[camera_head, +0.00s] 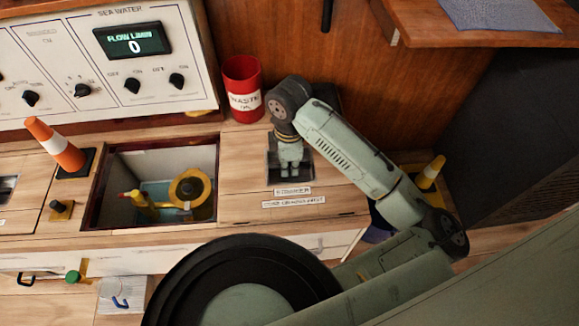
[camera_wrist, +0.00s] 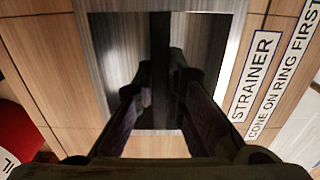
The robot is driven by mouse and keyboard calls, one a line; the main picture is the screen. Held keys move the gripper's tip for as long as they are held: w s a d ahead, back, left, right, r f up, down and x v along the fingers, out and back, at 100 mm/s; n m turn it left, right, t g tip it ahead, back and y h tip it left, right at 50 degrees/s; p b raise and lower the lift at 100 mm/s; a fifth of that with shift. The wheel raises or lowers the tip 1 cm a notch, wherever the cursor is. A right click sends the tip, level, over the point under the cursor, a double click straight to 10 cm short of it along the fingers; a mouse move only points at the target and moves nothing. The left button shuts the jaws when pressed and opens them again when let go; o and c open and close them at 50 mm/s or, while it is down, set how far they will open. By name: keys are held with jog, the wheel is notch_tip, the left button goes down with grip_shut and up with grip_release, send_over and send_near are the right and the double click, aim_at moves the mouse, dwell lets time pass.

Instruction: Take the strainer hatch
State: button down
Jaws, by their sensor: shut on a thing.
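The strainer hatch (camera_head: 245,178) is a wooden panel in the counter top, lying flat. Its labels read "STRAINER" and "CONE ON RING FIRST" in the wrist view (camera_wrist: 255,75). A square metal recess (camera_head: 272,172) is set into it, with a dark handle bar (camera_wrist: 160,60) across it. My gripper (camera_head: 290,165) reaches down into the recess from above. In the wrist view its two fingers (camera_wrist: 165,85) are closed on the bar, one on each side. The fingertips are partly in shadow.
An open bay (camera_head: 100,190) with yellow fittings lies left of the hatch. An orange and white cone (camera_head: 55,143) stands tilted beyond its left corner. A red waste bin (camera_head: 242,88) stands behind the hatch.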

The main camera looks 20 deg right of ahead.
jog(key=shift+r, duration=0.2)
jog(key=shift+r, duration=1.75)
jog(key=s+a+p, duration=0.1)
jog(key=s+a, duration=0.2)
jog(key=s+a+r+p, duration=0.1)
jog(key=s+a, duration=0.1)
jog(key=a, duration=0.1)
jog(key=s+a, duration=0.3)
jog(key=shift+s+a+r+p, duration=0.3)
jog(key=shift+a+p, duration=0.1)
jog(key=s+a+p, duration=0.1)
jog(key=p, duration=0.4)
jog(key=shift+s+a, duration=0.1)
jog(key=shift+s, duration=0.1)
jog(key=shift+s+a+f+p, duration=0.1)
jog(key=shift+s+a+p, duration=0.25)
jog(key=shift+p, duration=0.65)
